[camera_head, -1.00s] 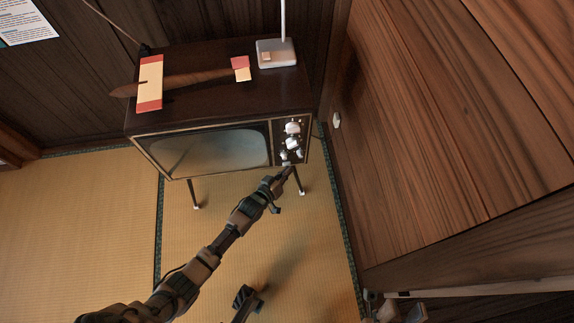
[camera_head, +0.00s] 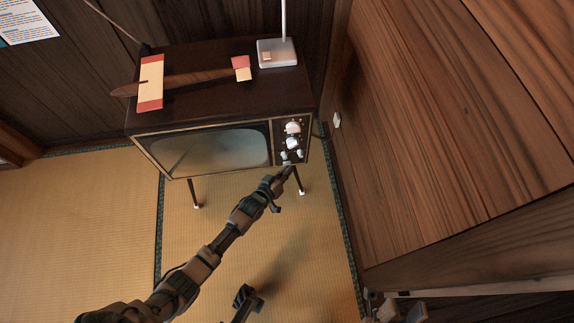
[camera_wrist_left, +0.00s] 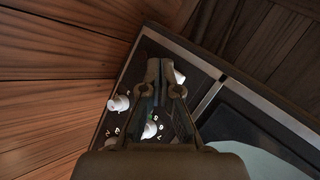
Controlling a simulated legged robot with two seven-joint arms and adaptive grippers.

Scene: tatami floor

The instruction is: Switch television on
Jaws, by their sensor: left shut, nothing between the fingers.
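The television (camera_head: 200,120) stands on thin legs against the back wall, and its grey-green screen (camera_head: 215,150) shows no picture. Its dark control panel with white knobs (camera_head: 292,128) is right of the screen. My left gripper (camera_head: 287,169) is shut and empty at the panel's lower edge, below the lower knobs. In the left wrist view its fingertips (camera_wrist_left: 163,68) lie over the panel, close to a small white knob (camera_wrist_left: 179,76); contact cannot be told. Other white knobs (camera_wrist_left: 119,103) show there, one partly hidden by the fingers. What seems my right gripper (camera_head: 400,311) is partly cut off at the bottom right.
A large wooden cabinet (camera_head: 460,110) fills the right side, close to the television. The tatami floor (camera_head: 80,220) at left is clear.

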